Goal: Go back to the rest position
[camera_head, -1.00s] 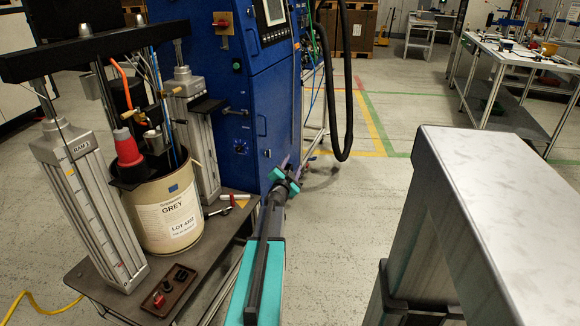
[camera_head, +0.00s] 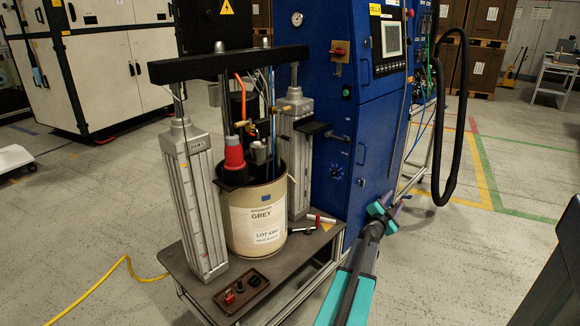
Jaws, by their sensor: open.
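My gripper (camera_head: 391,201) is at the far end of my teal and black arm, right of the drum pump's table and in front of the blue cabinet. Its jaws are apart, and I see nothing between them. The drum pump stands at the centre left, with a black crossbar (camera_head: 215,65) on two silver columns. A beige drum (camera_head: 256,216) labelled "GREY" sits between the columns. A red cone-shaped part (camera_head: 233,153) is at the drum's top. My gripper is apart from the drum.
The blue cabinet (camera_head: 345,120) with a screen stands behind the pump. A black hose (camera_head: 457,130) hangs at its right. A yellow cable (camera_head: 100,283) lies on the floor at left. Floor at right is open.

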